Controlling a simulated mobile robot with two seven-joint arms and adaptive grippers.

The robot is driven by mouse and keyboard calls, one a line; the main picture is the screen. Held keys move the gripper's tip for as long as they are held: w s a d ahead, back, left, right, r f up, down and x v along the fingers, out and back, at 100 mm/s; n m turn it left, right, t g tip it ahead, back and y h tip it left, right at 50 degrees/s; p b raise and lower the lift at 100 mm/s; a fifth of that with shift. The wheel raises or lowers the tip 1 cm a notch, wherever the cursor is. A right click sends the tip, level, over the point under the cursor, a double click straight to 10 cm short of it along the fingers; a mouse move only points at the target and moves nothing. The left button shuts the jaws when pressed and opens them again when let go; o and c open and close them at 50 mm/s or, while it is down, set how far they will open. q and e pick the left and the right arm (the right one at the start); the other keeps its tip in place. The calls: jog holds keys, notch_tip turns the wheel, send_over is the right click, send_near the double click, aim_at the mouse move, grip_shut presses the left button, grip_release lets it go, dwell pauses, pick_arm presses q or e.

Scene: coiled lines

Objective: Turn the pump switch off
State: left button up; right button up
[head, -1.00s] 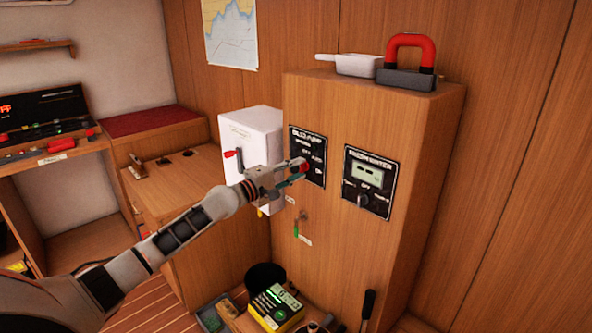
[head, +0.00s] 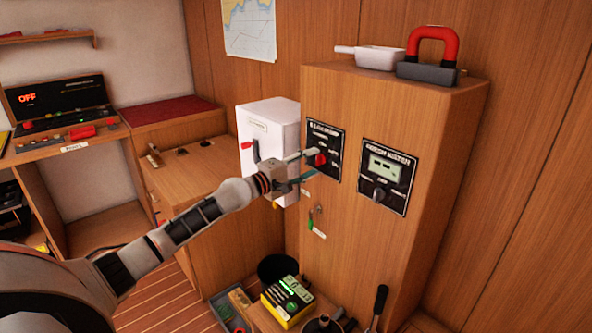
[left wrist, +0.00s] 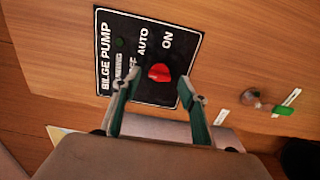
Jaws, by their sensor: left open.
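The bilge pump panel (head: 325,141) is a black plate on the front of the wooden cabinet. It also shows close up in the left wrist view (left wrist: 113,32), with AUTO and ON readable. Its switch is a red knob (head: 319,159), which the left wrist view shows whole (left wrist: 159,72); I cannot tell for sure which label it points at. My left gripper (head: 306,166) is at the knob's left in the head view. In the left wrist view its open fingers (left wrist: 160,84) stand either side, just short of the knob, holding nothing. My right gripper is out of view.
A second panel with a dial (head: 388,180) is at the right on the same cabinet (head: 420,120). A white box (head: 268,135) with a red lever stands behind my gripper. A small green-handled valve (head: 312,222) is below the pump panel. A yellow device (head: 287,300) sits lower down.

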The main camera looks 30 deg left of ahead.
pick_arm(q)
jog(key=v, duration=1.1)
jog(key=shift+s, duration=0.1)
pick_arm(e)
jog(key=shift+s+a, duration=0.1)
